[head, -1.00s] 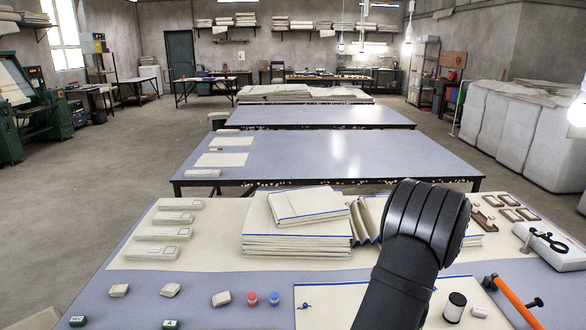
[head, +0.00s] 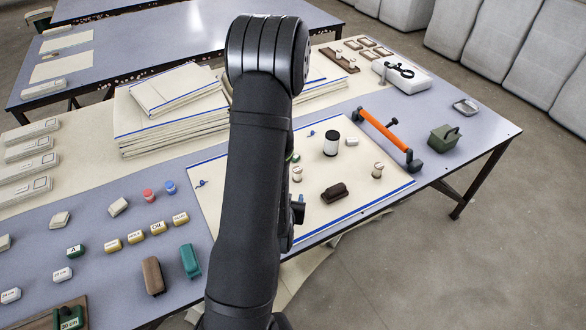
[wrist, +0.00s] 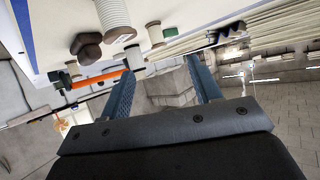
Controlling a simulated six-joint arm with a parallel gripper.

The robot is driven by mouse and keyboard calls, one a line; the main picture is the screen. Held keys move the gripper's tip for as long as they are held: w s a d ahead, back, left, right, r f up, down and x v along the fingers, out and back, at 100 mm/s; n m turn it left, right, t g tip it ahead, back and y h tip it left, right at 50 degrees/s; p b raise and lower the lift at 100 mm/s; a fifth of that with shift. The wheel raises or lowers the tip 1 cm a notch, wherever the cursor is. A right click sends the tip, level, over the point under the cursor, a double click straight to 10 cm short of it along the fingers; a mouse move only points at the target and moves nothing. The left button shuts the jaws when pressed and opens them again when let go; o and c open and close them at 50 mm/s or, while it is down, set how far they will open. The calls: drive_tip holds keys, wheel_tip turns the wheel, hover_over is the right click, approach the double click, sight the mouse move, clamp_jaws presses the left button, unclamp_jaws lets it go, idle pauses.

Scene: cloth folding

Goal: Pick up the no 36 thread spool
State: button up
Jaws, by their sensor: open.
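Several thread spools stand on the cream cloth (head: 225,195). One is a larger black-and-white spool (head: 331,148); two smaller pale ones stand at the left (head: 297,174) and right (head: 377,171). I cannot read a number 36 on any of them. In the wrist view, a pale spool (wrist: 114,20) and a smaller one (wrist: 155,34) show at the top, in a tilted picture. My gripper (wrist: 160,68) is open and empty, with its blue fingers apart from the spools. In the head view my arm hides most of my gripper.
A dark brown block (head: 334,192) lies among the spools. An orange-handled tool (head: 385,130) lies behind them, and a green box (head: 444,138) stands to the right. Folded cloth stacks (head: 175,105) stand at the back left. Small labelled blocks cover the front left.

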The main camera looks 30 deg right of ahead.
drive_tip(key=w, duration=0.2)
drive_tip(key=w+f+g+y, duration=0.1)
drive_tip(key=w, duration=0.1)
drive_tip(key=w+m+y, duration=0.1)
drive_tip(key=w, duration=0.1)
drive_tip(key=shift+d+f, duration=0.1)
drive_tip(key=shift+f, duration=0.05)
drive_tip(key=w+r+m+g+y, duration=0.1)
drive_tip(key=w+m+g+y, duration=0.1)
drive_tip(key=w+g, duration=0.15)
drive_tip(key=m+g+h, duration=0.1)
drive_tip(key=m+g, duration=0.3)
drive_tip(key=g, duration=0.1)
approach(297, 170)
drive_tip(key=shift+t, duration=0.25)
drive_tip(key=x, duration=0.6)
drive_tip(key=shift+s+a+f, duration=0.1)
drive_tip(key=shift+s+a, duration=0.1)
drive_tip(key=shift+a, duration=0.05)
drive_tip(key=shift+d+x, duration=0.15)
drive_tip(key=shift+x, duration=1.15)
drive_tip(key=shift+d+x, duration=0.1)
drive_tip(key=shift+x, duration=1.15)
drive_tip(key=shift+w, duration=0.1)
drive_tip(key=shift+c, duration=0.2)
drive_tip(key=c, duration=1)
